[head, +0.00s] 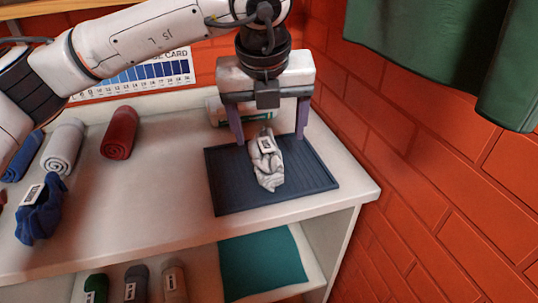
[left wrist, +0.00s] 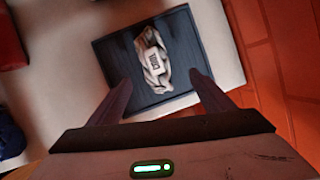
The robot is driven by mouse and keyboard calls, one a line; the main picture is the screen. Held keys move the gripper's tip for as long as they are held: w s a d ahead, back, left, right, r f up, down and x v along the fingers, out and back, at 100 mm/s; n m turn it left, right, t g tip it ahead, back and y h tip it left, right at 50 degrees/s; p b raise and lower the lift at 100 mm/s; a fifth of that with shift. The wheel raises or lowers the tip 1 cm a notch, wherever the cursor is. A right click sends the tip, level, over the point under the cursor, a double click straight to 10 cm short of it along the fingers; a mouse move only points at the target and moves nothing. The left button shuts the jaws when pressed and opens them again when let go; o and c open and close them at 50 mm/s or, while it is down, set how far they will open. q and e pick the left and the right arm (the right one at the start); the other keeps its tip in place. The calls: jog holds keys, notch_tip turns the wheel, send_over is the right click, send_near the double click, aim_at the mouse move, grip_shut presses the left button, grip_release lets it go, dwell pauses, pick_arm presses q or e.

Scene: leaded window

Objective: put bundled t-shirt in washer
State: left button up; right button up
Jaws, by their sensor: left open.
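A crumpled pale grey cloth bundle with a white label (head: 268,172) lies on a dark blue ribbed tray (head: 230,194) on the white shelf top. My left gripper (head: 270,139) is open above the bundle, one finger on each side of it. In the left wrist view the bundle (left wrist: 153,58) lies on the tray (left wrist: 111,46), between and beyond the spread fingers (left wrist: 160,82). Whether the fingers touch it is unclear. A blue labelled cloth bundle (head: 40,215) lies at the far left. No washer shows. My right gripper is out of view.
Rolled towels in red (head: 119,132), white (head: 63,146) and blue (head: 22,158) lie at the back left. A roll (head: 216,108) is partly hidden behind my gripper. A brick wall (head: 420,180) and a green cloth (head: 450,55) bound the right. The shelf's middle is clear.

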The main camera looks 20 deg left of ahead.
aim_at(264, 147)
pick_arm(q)
jog(key=shift+w+a+r+y, duration=0.2)
jog(key=shift+w+a+y, duration=0.15)
jog(key=shift+a, duration=0.3)
jog(key=x, duration=0.3)
jog(key=shift+w+a+f, duration=0.15)
jog(key=shift+w+f, duration=0.05)
jog(key=shift+s+d+p+x, duration=0.15)
jog(key=shift+p+x, duration=0.15)
jog(key=shift+x, duration=1.25)
jog(key=shift+s+d+p+x, duration=0.1)
jog(key=shift+p+x, duration=0.15)
jog(key=shift+x, duration=1.3)
jog(key=shift+f, duration=0.1)
jog(key=shift+c, duration=0.4)
jog(key=c, duration=1.2)
jog(key=shift+o, duration=0.2)
